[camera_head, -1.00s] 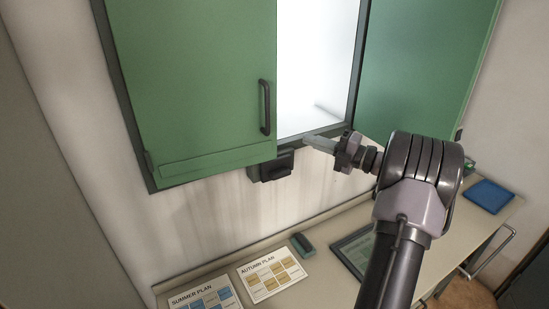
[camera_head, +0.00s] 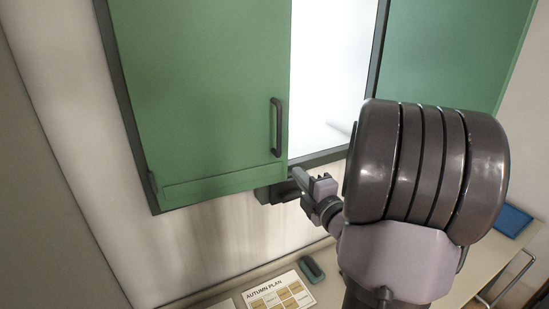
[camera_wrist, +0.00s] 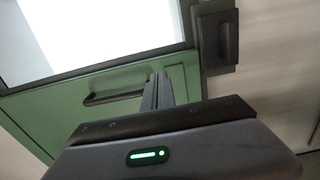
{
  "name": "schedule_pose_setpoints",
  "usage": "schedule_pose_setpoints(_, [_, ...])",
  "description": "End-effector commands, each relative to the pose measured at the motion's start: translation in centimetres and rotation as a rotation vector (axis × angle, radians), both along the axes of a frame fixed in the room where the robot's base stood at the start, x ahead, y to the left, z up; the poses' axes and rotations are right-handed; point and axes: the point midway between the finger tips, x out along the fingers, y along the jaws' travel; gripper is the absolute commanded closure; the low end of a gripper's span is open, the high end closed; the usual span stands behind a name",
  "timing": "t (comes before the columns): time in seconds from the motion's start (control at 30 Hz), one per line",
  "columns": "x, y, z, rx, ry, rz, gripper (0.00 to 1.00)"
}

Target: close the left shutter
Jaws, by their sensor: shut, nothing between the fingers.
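The left shutter (camera_head: 205,90) is a green panel over the left part of the bright window opening in the head view. Its dark vertical handle (camera_head: 277,127) is near its right edge. In the wrist view the green shutter (camera_wrist: 45,115) and its handle (camera_wrist: 112,97) show behind my gripper (camera_wrist: 158,80). In the head view my gripper (camera_head: 300,178) is by the shutter's lower right corner, below the handle. Its fingers are together and empty. I cannot tell whether they touch the shutter, or exactly how far the shutter stands from the frame.
A dark box-shaped fitting (camera_head: 270,193) sits under the window frame, close to my gripper; it also shows in the wrist view (camera_wrist: 218,38). Another green shutter (camera_head: 455,50) stands at right. Below are a counter with an Autumn Plan card (camera_head: 278,294) and a blue tray (camera_head: 513,219).

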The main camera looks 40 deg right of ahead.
Motion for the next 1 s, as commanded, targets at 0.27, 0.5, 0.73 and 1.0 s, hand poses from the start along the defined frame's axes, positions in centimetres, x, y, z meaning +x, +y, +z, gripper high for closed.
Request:
schedule_pose_setpoints(0.27, [4.8, -1.9, -0.1, -0.001, 0.0, 0.002, 1.0])
schedule_pose_setpoints(0.5, [6.1, -2.5, 0.0, 0.0, -0.001, 0.0, 1.0])
schedule_pose_setpoints(0.73, [6.1, -2.5, 0.0, 0.0, -0.001, 0.0, 1.0])
schedule_pose_setpoints(1.0, [8.9, -3.9, 0.4, 0.0, 0.0, 0.087, 1.0])
